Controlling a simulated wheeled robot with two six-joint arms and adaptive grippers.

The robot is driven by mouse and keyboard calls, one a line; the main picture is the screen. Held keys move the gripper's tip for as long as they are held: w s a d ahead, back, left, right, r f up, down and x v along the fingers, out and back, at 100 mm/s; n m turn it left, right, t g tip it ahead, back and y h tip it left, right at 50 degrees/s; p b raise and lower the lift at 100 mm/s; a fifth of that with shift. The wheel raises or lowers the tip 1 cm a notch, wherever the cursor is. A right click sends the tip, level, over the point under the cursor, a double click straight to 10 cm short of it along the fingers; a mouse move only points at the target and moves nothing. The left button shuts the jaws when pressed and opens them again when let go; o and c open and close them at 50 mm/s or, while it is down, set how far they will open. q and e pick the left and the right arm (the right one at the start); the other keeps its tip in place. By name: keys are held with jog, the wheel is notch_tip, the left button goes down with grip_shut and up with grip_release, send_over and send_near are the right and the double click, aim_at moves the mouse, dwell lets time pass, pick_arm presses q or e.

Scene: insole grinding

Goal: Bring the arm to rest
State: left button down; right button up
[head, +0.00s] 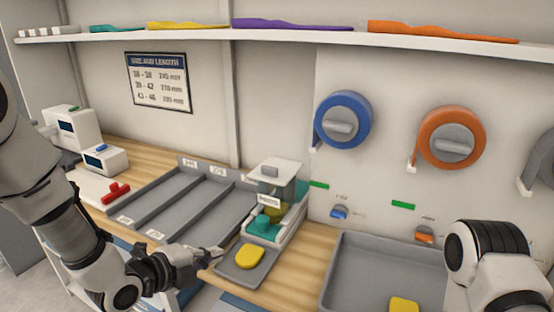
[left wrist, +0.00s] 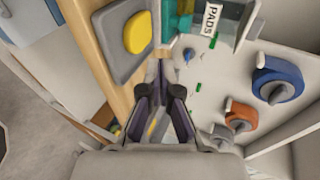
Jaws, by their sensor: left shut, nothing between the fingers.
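My left arm (head: 75,225) comes in from the left of the head view. Its left gripper (head: 217,256) is over the workbench front, just left of the small grey tray (head: 228,270) with the yellow pad (head: 250,256). The left gripper is shut and empty. In the left wrist view its dark fingers (left wrist: 160,75) come together near the wooden bench edge, below the yellow pad (left wrist: 138,31). My right arm (head: 495,265) shows at the lower right of the head view; its gripper is outside the picture.
A grey sectioned tray (head: 150,187) lies behind the left gripper. A pad dispenser (head: 275,198) stands at the tray's right. A large grey bin (head: 360,262) holds another yellow pad (head: 404,305). Blue (head: 356,103) and orange (head: 466,122) wheels hang on the wall. A shelf (head: 290,34) runs above.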

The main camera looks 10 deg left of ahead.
pick_arm(q)
jog(key=s+f+n+g+y, duration=0.1)
jog(key=s+f+n+g, duration=0.1)
jog(key=s+f, duration=0.45)
jog(key=s+a+f+n+g+y, duration=0.1)
jog(key=s+f+g, duration=0.15)
jog(key=f, duration=0.75)
jog(key=s+f+n+g+y, duration=0.1)
jog(key=s+f+n+g, duration=0.1)
jog(key=s+f, duration=0.45)
jog(key=s+a+f+n+g+y, duration=0.1)
jog(key=s+f+n, duration=0.3)
jog(key=n, duration=0.5)
jog(key=s+a+f+n+g+y, duration=0.2)
jog(key=s+a+f+n+g, duration=0.1)
jog(key=s+n, duration=0.5)
notch_tip(320, 180, down, 2)
jog(key=shift+s+a+f+n+g, duration=0.1)
jog(key=shift+s+a+n+g, duration=0.2)
jog(key=shift+a+n, duration=0.75)
